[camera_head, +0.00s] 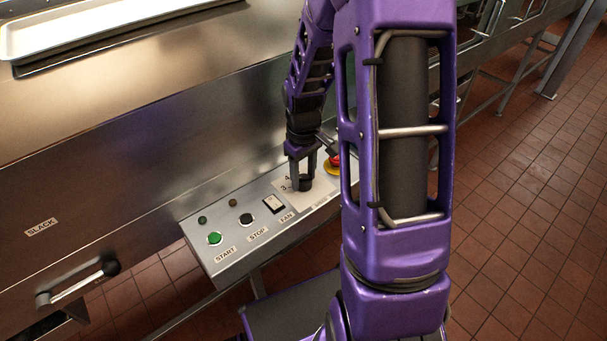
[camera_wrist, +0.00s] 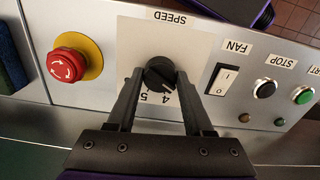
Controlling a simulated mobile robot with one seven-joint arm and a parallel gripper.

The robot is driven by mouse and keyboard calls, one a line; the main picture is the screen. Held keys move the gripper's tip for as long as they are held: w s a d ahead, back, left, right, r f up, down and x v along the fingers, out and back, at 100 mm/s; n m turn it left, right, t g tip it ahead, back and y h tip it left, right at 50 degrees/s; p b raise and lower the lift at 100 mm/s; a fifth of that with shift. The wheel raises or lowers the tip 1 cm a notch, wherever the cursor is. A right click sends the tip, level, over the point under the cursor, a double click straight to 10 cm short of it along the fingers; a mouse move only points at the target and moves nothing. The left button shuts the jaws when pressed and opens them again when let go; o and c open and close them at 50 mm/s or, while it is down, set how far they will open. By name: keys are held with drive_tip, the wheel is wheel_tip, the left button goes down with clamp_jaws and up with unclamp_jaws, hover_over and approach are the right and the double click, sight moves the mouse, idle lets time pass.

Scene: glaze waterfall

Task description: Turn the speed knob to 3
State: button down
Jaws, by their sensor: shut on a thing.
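The speed knob (camera_wrist: 160,73) is a round black dial on a pale plate (camera_wrist: 205,35) marked SPEED, upside down in the wrist view. My gripper (camera_wrist: 159,80) has one finger on each side of the knob and is shut on it. A pale mark shows on the knob's lower right edge, near the 4; the exact setting is hard to tell. The 5 and 4 show below the knob, and the right finger hides part of the scale. In the head view my gripper (camera_head: 303,178) reaches down onto the knob (camera_head: 305,185), beside the 3 and 4.
A red emergency button (camera_wrist: 68,65) on a yellow disc is on one side of the knob. A FAN rocker switch (camera_wrist: 222,79), a black STOP button (camera_wrist: 264,88) and a green START button (camera_wrist: 302,95) are on the other. A steel machine wall (camera_head: 130,150) rises behind the panel.

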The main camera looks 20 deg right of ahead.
sight(304, 177)
drive_tip(key=shift+c, duration=1.5)
unclamp_jaws()
wheel_tip(304, 177, up, 18)
drive_tip(key=p, duration=0.3)
drive_tip(key=shift+f, duration=0.25)
